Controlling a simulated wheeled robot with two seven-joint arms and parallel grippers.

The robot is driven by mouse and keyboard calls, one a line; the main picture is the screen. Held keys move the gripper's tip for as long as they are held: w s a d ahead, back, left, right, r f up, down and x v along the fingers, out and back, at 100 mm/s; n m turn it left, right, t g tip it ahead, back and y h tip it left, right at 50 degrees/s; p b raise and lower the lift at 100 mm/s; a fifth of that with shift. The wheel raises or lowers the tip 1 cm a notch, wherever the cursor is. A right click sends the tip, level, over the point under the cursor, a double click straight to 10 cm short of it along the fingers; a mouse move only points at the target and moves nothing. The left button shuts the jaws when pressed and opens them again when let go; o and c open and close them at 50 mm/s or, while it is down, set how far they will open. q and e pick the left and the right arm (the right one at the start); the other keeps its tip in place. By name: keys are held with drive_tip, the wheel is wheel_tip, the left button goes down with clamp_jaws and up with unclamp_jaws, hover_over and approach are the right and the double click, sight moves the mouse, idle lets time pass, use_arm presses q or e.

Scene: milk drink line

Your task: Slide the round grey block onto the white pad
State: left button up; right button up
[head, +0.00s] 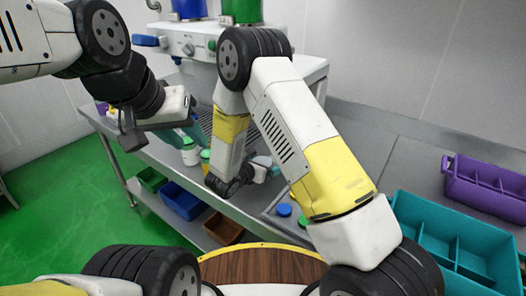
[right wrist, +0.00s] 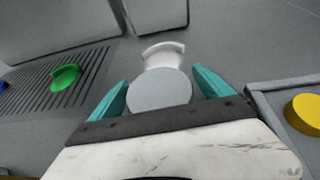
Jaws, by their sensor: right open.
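The round grey block (right wrist: 159,91) stands between the spread teal fingers of my right gripper (right wrist: 160,86), with a visible gap on each side. The white pad (right wrist: 163,56), with a curved raised end, lies just beyond the block. The block hides the pad's near part, so I cannot tell whether the block rests on it. In the head view my right gripper (head: 264,167) is low over the counter, partly hidden by my arm. My left gripper (head: 155,122) is raised at the left, away from the block; its finger opening is unclear.
A green piece (right wrist: 66,77) sits on the slotted grate (right wrist: 55,98) to the left. A yellow round block (right wrist: 305,114) lies in a tray (right wrist: 268,116) at right. Teal (head: 450,232) and purple (head: 484,185) divided bins stand on the right. A drink machine (head: 190,42) is at the back.

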sight(275, 161)
drive_tip(key=shift+w+d, duration=0.1)
drive_tip(key=shift+w, duration=0.05)
drive_tip(key=shift+c, duration=0.4)
drive_tip(key=c, duration=1.6)
drive_tip(key=shift+w+d, duration=0.6)
drive_tip(key=shift+w, duration=0.2)
drive_tip(key=shift+w+d, duration=0.55)
drive_tip(key=shift+w, duration=0.3)
drive_tip(key=shift+w+d, duration=0.6)
drive_tip(key=shift+w, duration=0.2)
